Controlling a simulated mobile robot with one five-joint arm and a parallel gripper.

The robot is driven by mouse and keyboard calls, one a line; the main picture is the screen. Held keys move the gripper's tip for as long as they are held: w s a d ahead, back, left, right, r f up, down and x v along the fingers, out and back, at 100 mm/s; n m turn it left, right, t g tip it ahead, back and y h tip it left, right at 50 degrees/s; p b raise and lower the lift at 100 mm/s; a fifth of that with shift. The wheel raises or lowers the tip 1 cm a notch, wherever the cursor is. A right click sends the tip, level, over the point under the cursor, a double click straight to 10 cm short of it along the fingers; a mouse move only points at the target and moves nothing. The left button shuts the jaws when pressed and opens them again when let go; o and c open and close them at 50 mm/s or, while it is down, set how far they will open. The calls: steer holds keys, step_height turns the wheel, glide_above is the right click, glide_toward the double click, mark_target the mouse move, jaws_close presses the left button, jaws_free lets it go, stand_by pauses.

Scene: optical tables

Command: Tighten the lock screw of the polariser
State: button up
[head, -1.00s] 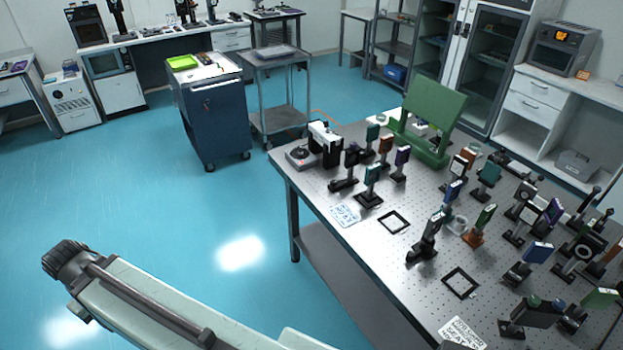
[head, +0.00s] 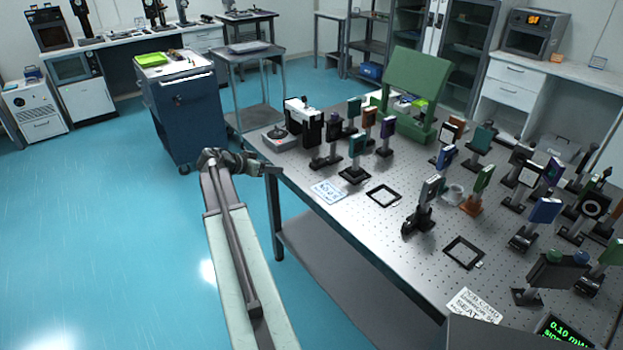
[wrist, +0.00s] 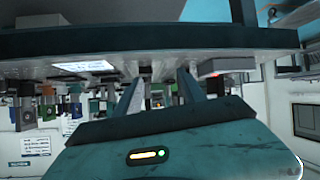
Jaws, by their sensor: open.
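Several optic mounts on posts stand on the perforated optical table (head: 335,215). I cannot tell which one is the polariser, and no lock screw can be made out. Among them are a teal mount (head: 357,146) near the left edge, a dark-based mount (head: 430,190) by the front edge and a green plate (head: 483,180) on an orange base. My gripper (head: 258,166) is just off the table's left corner, apart from the mounts. In the wrist view my gripper (wrist: 160,92) is open with nothing between its fingers; the table and mounts appear upside down beyond it.
A black-and-white device (head: 303,118) stands at the table's left corner. Two black square frames (head: 384,195) and (head: 463,252) lie flat. A green panel (head: 410,85) rises at the back. A lit power readout (head: 562,328) is at the near edge.

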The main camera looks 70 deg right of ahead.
mark_target(314, 159)
steer(key=s+d+m, duration=0.1)
steer(key=s+d, duration=0.1)
steer(key=s+d+m+g, duration=0.1)
steer(key=s+d, duration=0.1)
steer(key=s+d+h, duration=0.1)
steer(key=s+d, duration=0.2)
steer(key=shift+s+r+m+g+b, duration=0.1)
steer(key=shift+r+m+g+b, duration=0.3)
steer(key=b+x, duration=0.3)
steer(key=x, duration=0.4)
steer(key=shift+f, duration=0.15)
steer(key=shift+d, duration=0.25)
steer(key=shift+a, duration=0.15)
jaws_close()
